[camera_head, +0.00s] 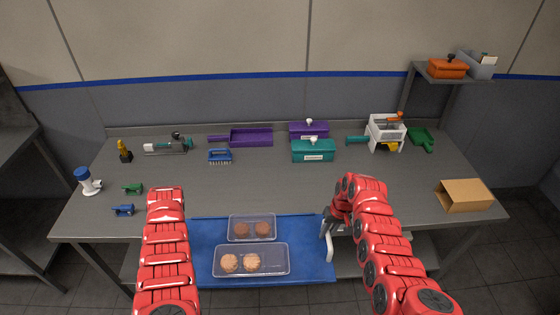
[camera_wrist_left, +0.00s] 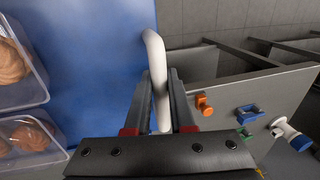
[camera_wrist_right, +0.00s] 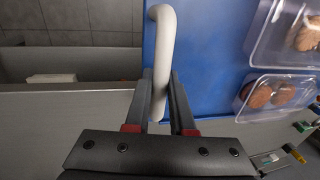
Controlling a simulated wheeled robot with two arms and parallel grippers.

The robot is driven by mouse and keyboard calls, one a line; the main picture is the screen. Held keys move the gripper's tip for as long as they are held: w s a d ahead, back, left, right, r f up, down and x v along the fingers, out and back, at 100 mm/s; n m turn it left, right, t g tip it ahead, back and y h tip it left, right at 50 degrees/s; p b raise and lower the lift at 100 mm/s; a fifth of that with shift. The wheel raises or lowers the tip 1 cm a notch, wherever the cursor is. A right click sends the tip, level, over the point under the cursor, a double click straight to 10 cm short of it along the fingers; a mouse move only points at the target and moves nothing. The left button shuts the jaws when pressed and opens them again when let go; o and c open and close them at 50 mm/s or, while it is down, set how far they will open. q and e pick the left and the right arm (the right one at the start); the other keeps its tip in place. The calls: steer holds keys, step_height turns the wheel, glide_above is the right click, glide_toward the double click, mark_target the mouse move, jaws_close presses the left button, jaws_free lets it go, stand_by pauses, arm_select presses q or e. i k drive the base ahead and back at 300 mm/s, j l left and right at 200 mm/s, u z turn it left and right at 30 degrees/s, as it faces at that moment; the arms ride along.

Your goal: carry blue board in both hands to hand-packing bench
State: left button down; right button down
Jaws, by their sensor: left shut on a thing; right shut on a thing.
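The blue board (camera_head: 210,265) is held level in front of the grey bench (camera_head: 280,185). Two clear trays rest on it: the nearer one (camera_head: 280,262) and the farther one (camera_head: 237,223), each with two round biscuits. My left gripper (camera_wrist_left: 160,100) is shut on the white handle (camera_wrist_left: 154,48) at one end of the board; in the head view my left arm hides that grip. My right gripper (camera_wrist_right: 160,95) is shut on the other white handle (camera_wrist_right: 162,40), which also shows in the head view (camera_head: 326,243).
On the bench are a purple dustpan (camera_head: 250,137), a teal box (camera_head: 313,150), a purple box (camera_head: 308,129), a white stand (camera_head: 386,132) and a cardboard box (camera_head: 463,194). Small clamps (camera_head: 124,209) lie at the left. The bench's front middle is clear.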

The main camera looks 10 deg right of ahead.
mark_target(251, 197)
steer(key=i, duration=1)
